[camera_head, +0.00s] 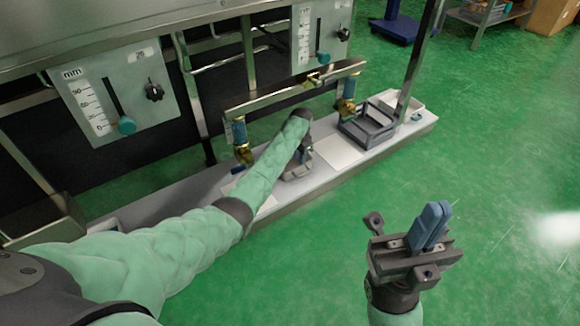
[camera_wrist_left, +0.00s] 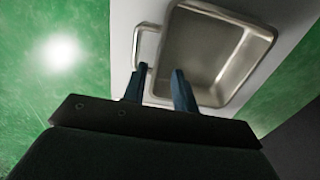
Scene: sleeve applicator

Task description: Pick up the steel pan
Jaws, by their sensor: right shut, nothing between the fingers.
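The steel pan (camera_wrist_left: 205,55) is a rectangular, shiny basin with rounded corners and a looped handle (camera_wrist_left: 148,30) on its left side in the left wrist view. It rests on a pale surface. My left gripper (camera_wrist_left: 157,88) is open at the pan's handle side, with one finger by the handle loop and the other over the pan's near-left edge. I cannot tell if either touches. In the head view my left gripper (camera_head: 298,168) reaches down over the white bench, and the pan is mostly hidden there. My right gripper (camera_head: 430,225) is shut and empty above the green floor.
The white bench (camera_head: 160,212) runs along the machine. A dark grey tray (camera_head: 367,127) and a white sheet (camera_head: 336,150) lie right of my left gripper. A metal bar (camera_head: 290,90) with brass valves hangs behind it. Open green floor lies right.

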